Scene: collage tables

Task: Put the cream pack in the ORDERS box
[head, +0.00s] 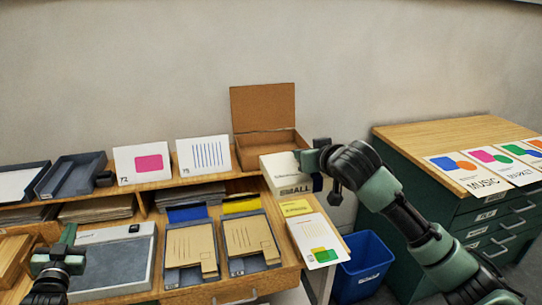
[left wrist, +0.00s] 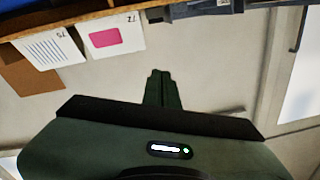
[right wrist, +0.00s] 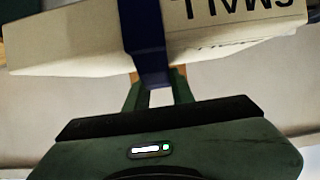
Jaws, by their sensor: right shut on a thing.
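The cream pack (head: 286,178), printed "SMALL" and with a dark blue band, is in my right gripper (head: 308,160), in front of the open brown cardboard box (head: 272,140). In the right wrist view the pack (right wrist: 220,38) is gripped at the blue band. The cardboard box stands on the shelf with its lid raised; no ORDERS label is readable, and the pack hides part of its front. My left gripper (head: 68,240) is over the left end of the desk, away from the pack. Its fingers (left wrist: 164,88) are together and empty in the left wrist view.
White cards (head: 142,163) stand left of the box on the shelf. Below are trays with brown envelopes (head: 190,246) and a grey-framed panel (head: 117,262). A blue bin (head: 361,268) stands on the floor right of the desk. A green cabinet (head: 440,185) carries printed sheets.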

